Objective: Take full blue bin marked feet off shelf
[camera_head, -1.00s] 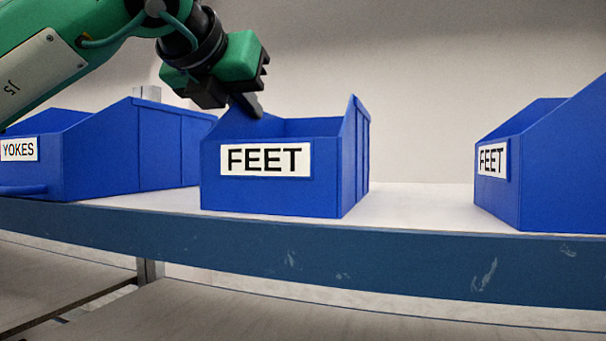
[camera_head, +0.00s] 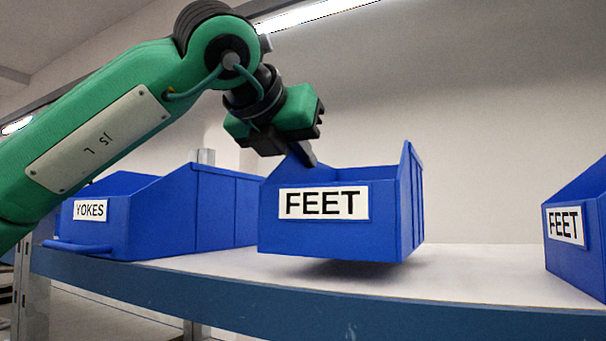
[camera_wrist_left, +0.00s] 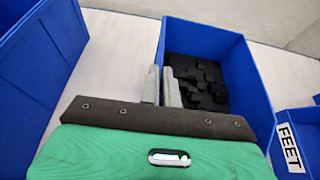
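The blue bin marked FEET (camera_head: 340,240) is in the middle of the head view. It hangs a little above the shelf, with a dark shadow beneath it. My left gripper (camera_head: 303,155) is shut on its left wall near the top. In the left wrist view my left gripper's fingers (camera_wrist_left: 162,88) pinch the wall of this bin (camera_wrist_left: 251,72), and black parts (camera_wrist_left: 200,82) lie inside it. My right gripper is in neither view.
A blue bin marked YOKES (camera_head: 115,235) stands left on the shelf (camera_head: 455,262). Another blue FEET bin (camera_head: 580,260) stands right, with clear shelf between it and the held bin. The shelf's blue front edge (camera_head: 300,312) runs below the bins.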

